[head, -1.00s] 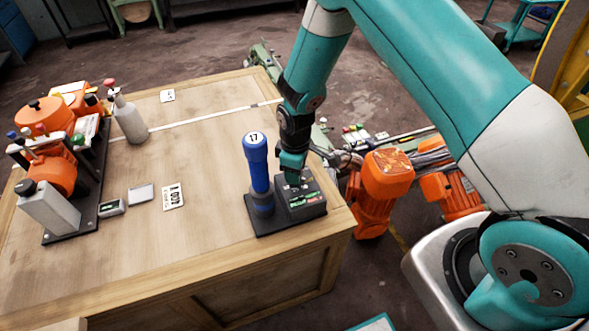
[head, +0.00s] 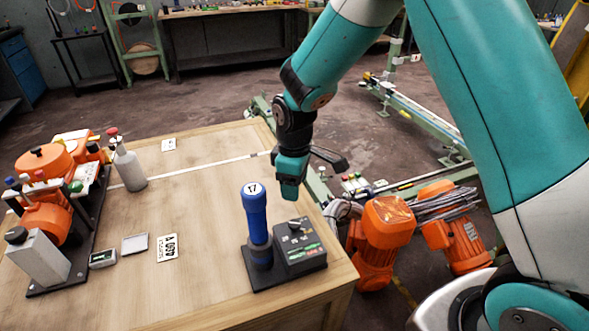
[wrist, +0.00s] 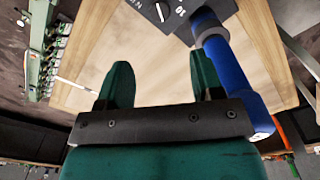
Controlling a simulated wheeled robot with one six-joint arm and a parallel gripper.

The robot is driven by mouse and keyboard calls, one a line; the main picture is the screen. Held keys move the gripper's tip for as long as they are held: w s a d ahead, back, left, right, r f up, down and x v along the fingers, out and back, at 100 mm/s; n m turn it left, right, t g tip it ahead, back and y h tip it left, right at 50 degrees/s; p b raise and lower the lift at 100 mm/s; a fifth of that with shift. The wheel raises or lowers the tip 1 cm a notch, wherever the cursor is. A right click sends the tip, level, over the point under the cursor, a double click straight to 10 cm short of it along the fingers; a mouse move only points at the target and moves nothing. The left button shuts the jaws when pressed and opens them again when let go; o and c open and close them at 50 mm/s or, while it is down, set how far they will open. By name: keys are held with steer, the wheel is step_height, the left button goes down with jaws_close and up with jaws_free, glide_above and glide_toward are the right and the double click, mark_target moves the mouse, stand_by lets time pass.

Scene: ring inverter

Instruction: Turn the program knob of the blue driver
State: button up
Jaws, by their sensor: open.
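The blue driver (head: 255,212), marked 17 on its top, stands upright on a black base near the table's front right corner. Its dark control box (head: 300,246) sits beside it on the right, with the program knob (head: 297,224) on its upper face. My gripper (head: 291,192) is above and behind the box, apart from it and empty. In the wrist view my gripper (wrist: 163,88) shows two green fingers spread apart. The program knob (wrist: 160,12) is at the top edge there, and the blue driver (wrist: 232,75) is to the right of the fingers.
A grey-and-orange machine (head: 45,215) stands at the table's left, with a grey bottle (head: 129,165) beside it. Cards and a small box lie mid-table. Orange motors (head: 382,235) stand right of the table. The wooden tabletop (head: 200,220) is mostly clear.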

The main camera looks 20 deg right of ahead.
steer(key=shift+r, duration=2.2)
steer(key=s+a+r+m+y, duration=0.1)
steer(key=s+a+r+y, duration=0.1)
steer(key=s+r, duration=0.5)
steer(key=s+a+r+m+y, duration=0.2)
steer(key=s+r, duration=0.5)
steer(key=s, duration=1.1)
steer(key=shift+a+m, duration=0.2)
steer(key=shift+m, duration=0.1)
